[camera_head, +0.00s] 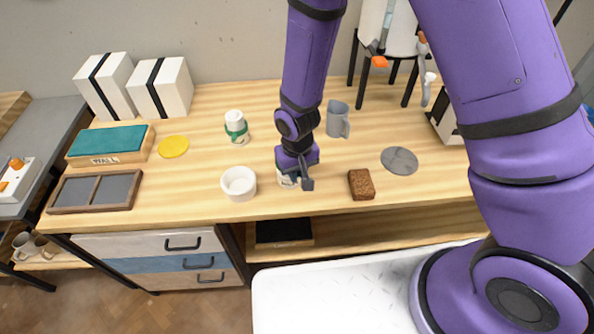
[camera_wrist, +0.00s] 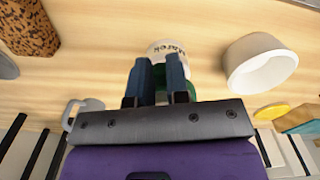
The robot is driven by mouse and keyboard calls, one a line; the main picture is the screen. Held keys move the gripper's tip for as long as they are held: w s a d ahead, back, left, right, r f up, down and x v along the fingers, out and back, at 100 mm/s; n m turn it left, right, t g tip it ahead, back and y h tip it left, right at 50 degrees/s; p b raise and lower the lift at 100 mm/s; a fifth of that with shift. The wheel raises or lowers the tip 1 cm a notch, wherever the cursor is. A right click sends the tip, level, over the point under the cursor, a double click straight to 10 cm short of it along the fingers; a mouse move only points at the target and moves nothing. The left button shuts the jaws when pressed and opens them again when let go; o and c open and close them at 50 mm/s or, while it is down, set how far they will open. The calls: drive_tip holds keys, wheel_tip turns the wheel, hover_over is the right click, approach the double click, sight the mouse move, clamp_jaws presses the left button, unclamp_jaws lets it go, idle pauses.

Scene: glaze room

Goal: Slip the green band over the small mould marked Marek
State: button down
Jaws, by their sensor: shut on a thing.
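The small white mould marked Marek (camera_wrist: 166,48) stands on the table, its lettering showing above my fingertips in the wrist view. In the head view the mould (camera_head: 285,181) is partly covered by my gripper (camera_head: 300,175), which is right at it. My gripper, also in the wrist view (camera_wrist: 160,70), is shut on the green band (camera_wrist: 160,74), seen as green between and behind the fingers. The fingers hide most of the band, and I cannot tell whether it is around the mould or only beside or above it.
A white bowl (camera_head: 239,184) stands close left of the mould. A brown sponge block (camera_head: 361,184) and a grey disc (camera_head: 399,160) lie to the right. A yellow disc (camera_head: 173,146) lies left.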

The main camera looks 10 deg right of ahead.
drive_tip(key=shift+f, duration=1.1)
idle(0.6)
drive_tip(key=c, duration=1)
unclamp_jaws()
drive_tip(key=shift+c, duration=0.2)
drive_tip(key=shift+r, duration=4.5)
